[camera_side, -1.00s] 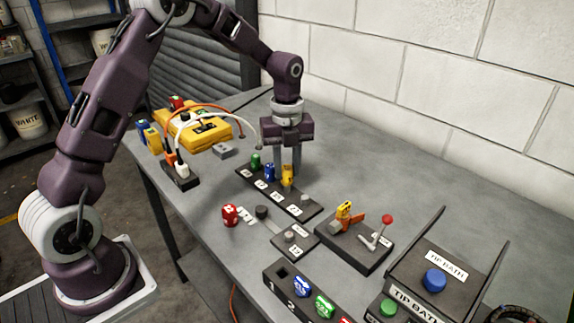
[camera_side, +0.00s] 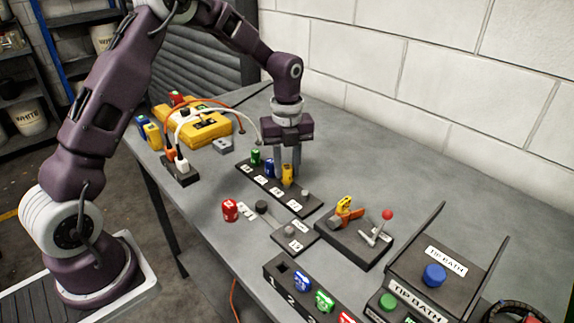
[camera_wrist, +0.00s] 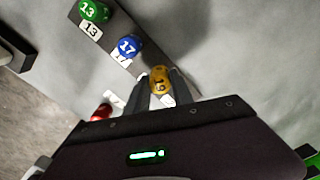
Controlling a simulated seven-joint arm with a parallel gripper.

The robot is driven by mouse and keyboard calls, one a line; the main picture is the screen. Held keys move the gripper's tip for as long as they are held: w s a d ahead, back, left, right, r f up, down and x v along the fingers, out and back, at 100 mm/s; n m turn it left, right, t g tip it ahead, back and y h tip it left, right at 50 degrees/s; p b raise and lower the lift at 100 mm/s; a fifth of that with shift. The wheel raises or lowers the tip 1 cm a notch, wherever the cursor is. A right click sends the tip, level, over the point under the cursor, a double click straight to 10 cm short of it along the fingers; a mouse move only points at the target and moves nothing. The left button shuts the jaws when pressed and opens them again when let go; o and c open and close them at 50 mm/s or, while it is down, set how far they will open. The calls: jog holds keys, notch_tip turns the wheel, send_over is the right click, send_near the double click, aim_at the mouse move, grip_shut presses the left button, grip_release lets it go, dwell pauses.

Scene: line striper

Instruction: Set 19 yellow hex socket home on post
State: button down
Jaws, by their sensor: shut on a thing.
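The yellow hex socket (camera_side: 287,174) is upright over the dark post rail (camera_side: 312,207), in the third place along it. My gripper (camera_side: 289,166) points straight down and is shut on the socket. In the wrist view the yellow socket (camera_wrist: 160,80) sits between the two fingertips (camera_wrist: 161,88), with part of a number on its top. The post under it is hidden, so I cannot tell whether its base touches the rail. A green socket marked 13 (camera_wrist: 94,11) and a blue socket marked 17 (camera_wrist: 129,46) stand on the rail beside it.
A bare grey post (camera_side: 305,193) stands at the rail's near end. A red socket (camera_side: 230,210) is on the table at the left. A lever fixture (camera_side: 355,245), a small plate marked 12 (camera_side: 297,238) and a tip bath (camera_side: 455,290) are nearer.

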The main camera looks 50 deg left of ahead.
jog(key=shift+f, duration=0.8)
jog(key=c, duration=1)
grip_release()
jog(key=shift+c, duration=0.2)
jog(key=shift+o, duration=0.5)
jog(key=shift+o, duration=1.2)
jog(key=shift+r, duration=3.5)
